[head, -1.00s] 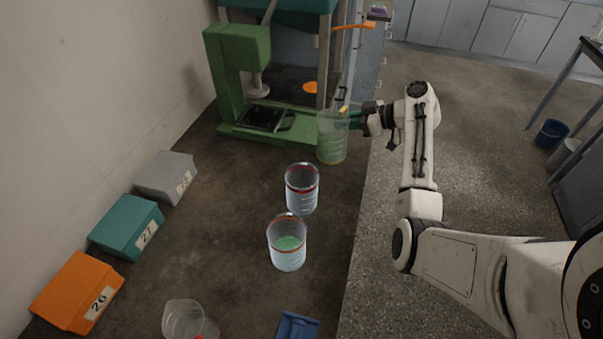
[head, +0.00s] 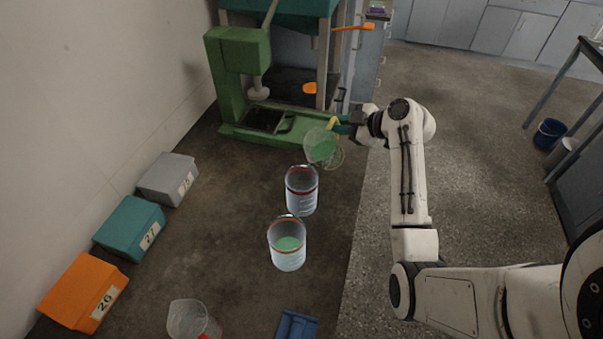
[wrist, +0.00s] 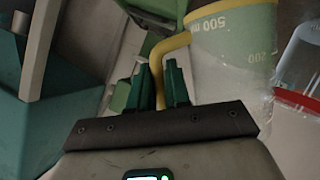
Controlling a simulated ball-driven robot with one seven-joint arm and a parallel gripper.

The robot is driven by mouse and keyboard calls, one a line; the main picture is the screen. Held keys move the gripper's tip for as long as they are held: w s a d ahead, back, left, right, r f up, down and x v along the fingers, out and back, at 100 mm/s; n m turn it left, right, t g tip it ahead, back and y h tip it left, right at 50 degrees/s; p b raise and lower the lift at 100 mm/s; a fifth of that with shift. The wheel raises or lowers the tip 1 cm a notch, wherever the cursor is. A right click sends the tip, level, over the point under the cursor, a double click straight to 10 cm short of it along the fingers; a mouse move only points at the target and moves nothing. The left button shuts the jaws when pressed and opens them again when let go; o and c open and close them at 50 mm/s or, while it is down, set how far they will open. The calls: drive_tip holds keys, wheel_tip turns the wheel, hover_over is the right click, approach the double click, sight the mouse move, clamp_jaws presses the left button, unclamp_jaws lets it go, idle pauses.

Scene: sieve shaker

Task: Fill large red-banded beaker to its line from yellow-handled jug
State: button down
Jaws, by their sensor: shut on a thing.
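The yellow-handled jug (head: 321,147) is tilted over to the left and downward, with green contents inside; it shows close up in the wrist view (wrist: 230,55), marked 500 ml. My gripper (head: 343,125) is shut on its yellow handle; the teal fingers (wrist: 162,85) grip it in the wrist view. The red-banded beaker (head: 301,197) stands upright on the bench, just below the jug in the head view, and no green shows in it. I cannot tell whether anything is flowing.
An orange-banded beaker (head: 287,258) with green contents stands nearer, close to the red-banded one. A clear jug (head: 190,320) and a blue object (head: 297,325) are at the front. Orange, teal and grey boxes (head: 168,180) line the wall. A green machine (head: 232,90) stands behind.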

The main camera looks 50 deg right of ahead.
sight(334, 117)
drive_tip(key=shift+a+r+n+h+p, duration=0.35)
drive_tip(key=shift+a+r+n, duration=0.1)
drive_tip(key=shift+r, duration=0.35)
drive_tip(key=shift+a+r+n+h+p, duration=0.2)
drive_tip(key=shift+a+r+n+h, duration=0.2)
drive_tip(key=shift+r, duration=0.35)
drive_tip(key=shift+s+a+r+n+h, duration=0.1)
drive_tip(key=shift+a+r+n+h, duration=0.2)
drive_tip(key=shift+r, duration=0.5)
drive_tip(key=shift+a+r+n+t+h+p, duration=0.15)
drive_tip(key=shift+a+r+n+h+p, duration=0.15)
drive_tip(key=shift+a+r+n, duration=0.25)
drive_tip(key=shift+a+r+n+t+h+p, duration=0.2)
drive_tip(key=shift+a+r+n+h, duration=0.1)
drive_tip(key=shift+r, duration=0.4)
idle(2.6)
drive_tip(key=shift+d+f, duration=0.1)
